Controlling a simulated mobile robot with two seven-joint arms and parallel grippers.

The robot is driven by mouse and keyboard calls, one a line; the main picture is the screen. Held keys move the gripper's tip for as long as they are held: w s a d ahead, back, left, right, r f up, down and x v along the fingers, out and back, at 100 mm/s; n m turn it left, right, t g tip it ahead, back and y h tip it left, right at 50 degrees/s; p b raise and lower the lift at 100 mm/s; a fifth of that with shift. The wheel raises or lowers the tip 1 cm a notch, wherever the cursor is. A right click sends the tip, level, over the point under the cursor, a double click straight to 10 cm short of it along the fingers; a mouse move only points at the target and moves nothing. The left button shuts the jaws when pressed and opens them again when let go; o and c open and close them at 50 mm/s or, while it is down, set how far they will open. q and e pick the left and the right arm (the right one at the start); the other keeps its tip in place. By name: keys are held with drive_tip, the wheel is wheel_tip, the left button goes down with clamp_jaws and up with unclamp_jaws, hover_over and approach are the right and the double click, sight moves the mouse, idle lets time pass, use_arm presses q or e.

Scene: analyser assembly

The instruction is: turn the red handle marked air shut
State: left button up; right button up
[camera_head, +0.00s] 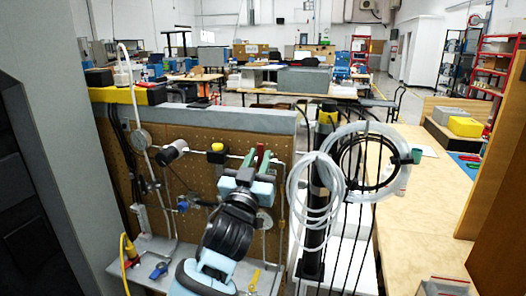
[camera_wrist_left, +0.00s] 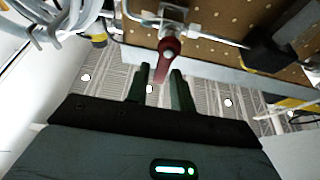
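The red handle (camera_wrist_left: 167,52) sits on a metal valve (camera_wrist_left: 172,17) in a pipe on the brown pegboard. It also shows in the head view as a small red piece (camera_head: 260,151). My left gripper (camera_wrist_left: 159,82) has two dark green fingers, which stand apart on either side of the handle's lower end. I see a gap beside the handle, so the fingers do not look closed on it. In the head view my left gripper (camera_head: 258,160) is in front of the board and hides part of the valve. No air marking is readable. My right gripper is not in view.
Coiled clear hoses (camera_head: 315,190) hang close to the right of the handle. A grey shelf (camera_head: 150,249) with tools runs below. A wooden table (camera_head: 425,230) stands at right.

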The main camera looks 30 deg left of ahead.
sight(260, 154)
use_arm(q)
drive_tip(key=shift+v, duration=1.85)
